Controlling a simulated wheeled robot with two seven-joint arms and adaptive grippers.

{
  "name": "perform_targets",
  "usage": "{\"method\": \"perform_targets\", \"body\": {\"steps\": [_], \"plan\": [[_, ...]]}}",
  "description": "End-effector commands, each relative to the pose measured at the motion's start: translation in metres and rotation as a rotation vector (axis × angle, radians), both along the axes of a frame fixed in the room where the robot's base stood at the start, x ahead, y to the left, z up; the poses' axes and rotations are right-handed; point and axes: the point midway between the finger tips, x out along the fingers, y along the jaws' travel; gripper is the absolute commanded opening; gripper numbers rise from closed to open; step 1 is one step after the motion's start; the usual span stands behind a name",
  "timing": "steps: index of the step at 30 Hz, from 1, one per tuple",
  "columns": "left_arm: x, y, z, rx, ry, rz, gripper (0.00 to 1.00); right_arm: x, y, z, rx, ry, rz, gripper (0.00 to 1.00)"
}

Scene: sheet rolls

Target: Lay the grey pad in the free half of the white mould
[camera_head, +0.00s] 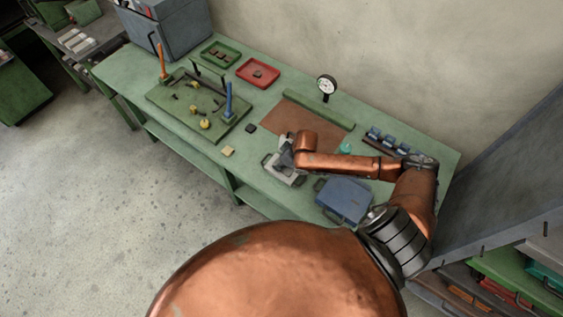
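The white mould (296,180) lies near the front edge of the green bench, partly covered by my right arm's end. My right gripper (284,160) is at the mould's upper left part, pointing down over it. The copper wrist hides the fingers, so I cannot tell whether they are open or shut. I cannot make out the grey pad for sure; it may be hidden at the gripper. A small dark block (250,128) lies on the bench, up and left of the mould. My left gripper is not in view.
A blue case (343,198) stands right of the mould. A yellowish pad (227,151) lies to its left. A green pegged tray (170,105), a red tray (258,73), a dial gauge (327,85) and a brown mat (285,120) lie beyond. A grey panel (500,180) stands at right.

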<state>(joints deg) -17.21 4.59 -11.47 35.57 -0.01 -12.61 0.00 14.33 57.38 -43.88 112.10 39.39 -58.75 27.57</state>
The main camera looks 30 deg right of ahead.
Motion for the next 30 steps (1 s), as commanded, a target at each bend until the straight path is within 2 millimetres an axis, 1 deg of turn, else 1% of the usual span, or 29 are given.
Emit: {"method": "perform_targets", "body": {"steps": [1, 5, 6, 14, 23, 26, 29, 30], "plan": [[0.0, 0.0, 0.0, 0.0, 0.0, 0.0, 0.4, -0.005, -0.001, -0.006, -0.003, 0.014, -0.002, 0.12], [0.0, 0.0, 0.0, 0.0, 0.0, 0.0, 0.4, -0.006, -0.001, -0.006, -0.003, 0.015, -0.002, 0.12], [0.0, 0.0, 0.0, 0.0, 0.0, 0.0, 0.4, -0.006, -0.001, -0.006, -0.003, 0.016, -0.002, 0.32], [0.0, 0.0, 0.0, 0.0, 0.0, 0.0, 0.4, -0.006, -0.001, -0.006, -0.003, 0.016, -0.002, 0.5], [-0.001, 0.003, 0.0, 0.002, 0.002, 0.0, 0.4, -0.004, -0.001, -0.003, -0.003, 0.012, -0.001, 0.5], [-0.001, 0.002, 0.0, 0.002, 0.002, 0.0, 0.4, -0.006, -0.002, 0.004, -0.003, 0.01, 0.0, 0.5], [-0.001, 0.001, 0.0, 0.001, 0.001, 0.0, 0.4, -0.011, -0.005, 0.019, -0.004, 0.008, 0.001, 0.5], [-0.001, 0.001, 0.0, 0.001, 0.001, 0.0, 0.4, -0.014, -0.006, 0.026, -0.003, 0.006, 0.002, 0.5]]}}
